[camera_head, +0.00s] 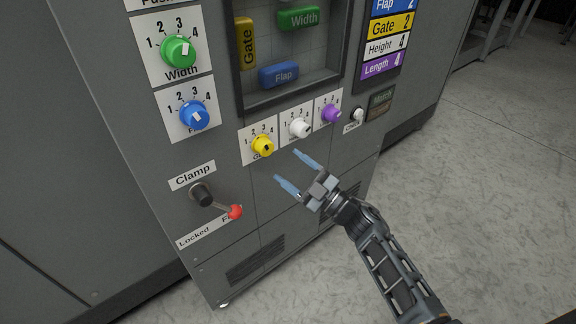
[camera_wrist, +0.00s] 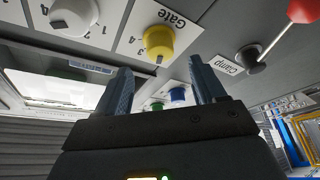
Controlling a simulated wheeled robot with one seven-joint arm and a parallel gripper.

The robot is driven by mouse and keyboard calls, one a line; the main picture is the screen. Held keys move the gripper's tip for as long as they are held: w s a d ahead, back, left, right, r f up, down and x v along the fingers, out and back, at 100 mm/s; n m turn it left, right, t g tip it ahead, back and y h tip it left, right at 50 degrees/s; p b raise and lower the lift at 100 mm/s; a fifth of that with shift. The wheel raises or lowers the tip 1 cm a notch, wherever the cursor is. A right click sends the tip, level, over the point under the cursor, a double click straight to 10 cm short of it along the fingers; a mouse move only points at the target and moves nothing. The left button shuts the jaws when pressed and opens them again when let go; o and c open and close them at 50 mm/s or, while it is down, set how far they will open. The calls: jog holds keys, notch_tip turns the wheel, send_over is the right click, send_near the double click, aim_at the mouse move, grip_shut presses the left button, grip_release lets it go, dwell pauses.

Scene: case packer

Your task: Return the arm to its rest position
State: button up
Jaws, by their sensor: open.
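My gripper (camera_head: 291,172) is open and empty, in front of the grey machine's lower panel, just below the yellow Gate knob (camera_head: 263,145). In the wrist view my gripper (camera_wrist: 160,88) shows two blue fingers spread apart with nothing between them. The yellow knob (camera_wrist: 159,42) shows beyond the fingers there and looks apart from them. My arm reaches in from the lower right in the head view.
The panel bears a green Width knob (camera_head: 178,51), a blue knob (camera_head: 194,116), a white knob (camera_head: 299,128) and a purple knob (camera_head: 331,113). The clamp lever's red ball (camera_head: 235,212) sticks out left of my gripper. Open floor (camera_head: 480,190) lies right.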

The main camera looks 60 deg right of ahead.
dwell(0.5)
jog(key=s+a+r+m+g, duration=0.3)
jog(key=s+a, duration=0.8)
jog(key=s, duration=0.4)
jog(key=s+a+r+m+g, duration=0.3)
jog(key=s+a+r+m, duration=0.2)
jog(key=s+a, duration=0.7)
jog(key=s, duration=0.3)
jog(key=shift+r+g, duration=0.3)
jog(key=shift+r, duration=0.05)
jog(key=shift+o, duration=0.3)
jog(key=shift+a, duration=0.1)
